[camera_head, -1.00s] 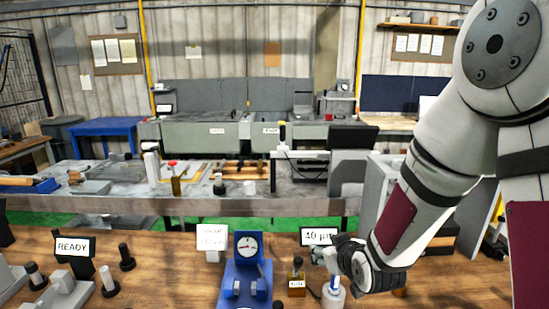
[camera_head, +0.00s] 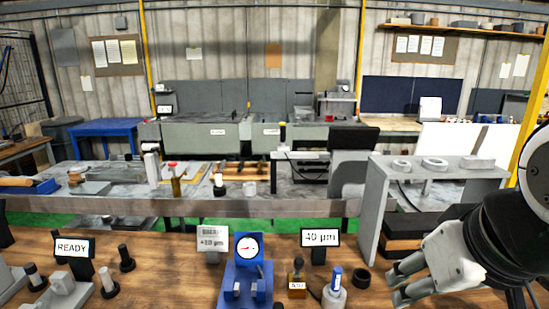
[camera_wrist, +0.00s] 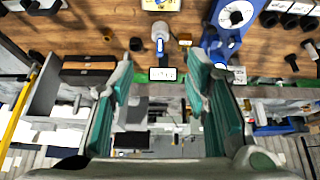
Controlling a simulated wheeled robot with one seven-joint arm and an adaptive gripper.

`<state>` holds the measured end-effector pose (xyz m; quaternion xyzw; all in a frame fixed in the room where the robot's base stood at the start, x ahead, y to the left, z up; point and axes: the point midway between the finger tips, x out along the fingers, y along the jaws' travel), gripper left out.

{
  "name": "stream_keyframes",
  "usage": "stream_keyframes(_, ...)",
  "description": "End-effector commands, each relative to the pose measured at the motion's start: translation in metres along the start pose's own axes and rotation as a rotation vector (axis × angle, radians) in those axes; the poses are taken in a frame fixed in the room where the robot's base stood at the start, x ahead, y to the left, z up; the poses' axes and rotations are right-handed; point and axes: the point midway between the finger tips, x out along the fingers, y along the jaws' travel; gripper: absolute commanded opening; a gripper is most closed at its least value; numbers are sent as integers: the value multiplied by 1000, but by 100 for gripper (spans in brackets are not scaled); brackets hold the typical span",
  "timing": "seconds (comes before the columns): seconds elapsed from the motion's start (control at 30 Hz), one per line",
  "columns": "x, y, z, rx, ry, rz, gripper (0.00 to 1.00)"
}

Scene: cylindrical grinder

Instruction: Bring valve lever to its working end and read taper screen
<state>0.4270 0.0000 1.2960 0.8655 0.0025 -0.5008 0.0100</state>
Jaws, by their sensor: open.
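A short blue-topped handle (camera_head: 336,279) stands on a round grey base on the wooden bench; I take it for the valve lever. It also shows in the wrist view (camera_wrist: 160,30). A black-framed screen (camera_head: 320,238) reads "40 µm" and shows in the wrist view (camera_wrist: 163,74). A second, pale screen (camera_head: 213,241) to the left shows "+10 µm" under a line I cannot read surely; either could be the taper screen. My gripper (camera_head: 400,284) is open and empty, right of the handle and apart from it. In the wrist view its fingers are spread wide.
A blue dial gauge stand (camera_head: 246,270) and a small brown block with a knob (camera_head: 297,280) stand left of the handle. A black ring (camera_head: 362,278) lies to its right. A grey shelf frame (camera_head: 372,210) stands behind my gripper. A "READY" sign (camera_head: 74,247) is at left.

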Motion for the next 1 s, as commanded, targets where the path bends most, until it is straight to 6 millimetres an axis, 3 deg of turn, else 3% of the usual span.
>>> stream_keyframes(0.2,-15,0,20,20,-29,-6,43)
stream_keyframes(1.0,-15,0,20,20,-30,-6,43)
